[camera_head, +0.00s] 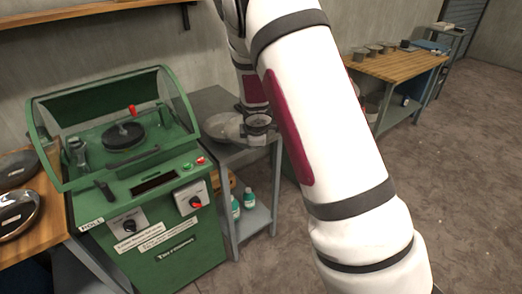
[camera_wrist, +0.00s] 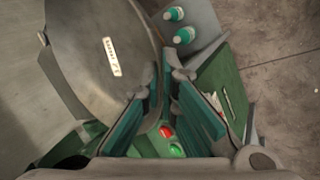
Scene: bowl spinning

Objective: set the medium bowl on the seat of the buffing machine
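A grey metal bowl (camera_head: 222,127) rests on the grey side table right of the green buffing machine (camera_head: 150,195). In the wrist view the bowl (camera_wrist: 85,70) fills the upper left, with a small label I cannot read. The seat (camera_head: 123,136) is a black round disc under the machine's raised clear hood, with nothing on it. My gripper (camera_head: 258,125) is at the bowl's right side. In the wrist view my gripper (camera_wrist: 166,76) has its teal-padded fingers apart, with the bowl's rim close to or between the tips; contact is unclear.
A wooden bench (camera_head: 400,67) with several grey containers stands at back right.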

